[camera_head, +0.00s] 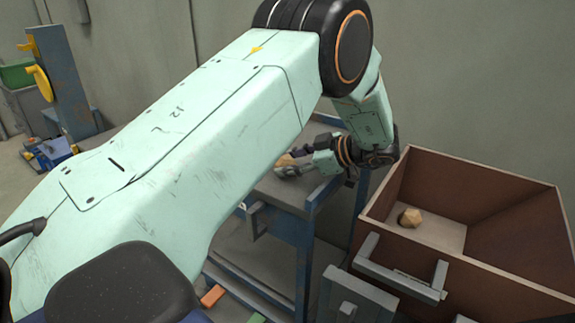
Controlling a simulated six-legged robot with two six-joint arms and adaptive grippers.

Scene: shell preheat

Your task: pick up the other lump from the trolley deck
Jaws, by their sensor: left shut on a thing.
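My left arm comes in from the left and bends down over the trolley deck (270,189). My left gripper (287,167) is shut on a tan lump (285,159) at the deck. The lump is small and partly covered by the fingers, and I cannot tell whether it still touches the deck. Another tan, faceted lump (410,217) lies on the pale floor of the brown open box at the right. My right gripper is not in view.
The brown box (480,165) has high walls and a grey handle (400,275) on its near side. The trolley has a blue frame (303,265). A blue post with a yellow handle (41,82) stands at the far left. A grey wall is behind.

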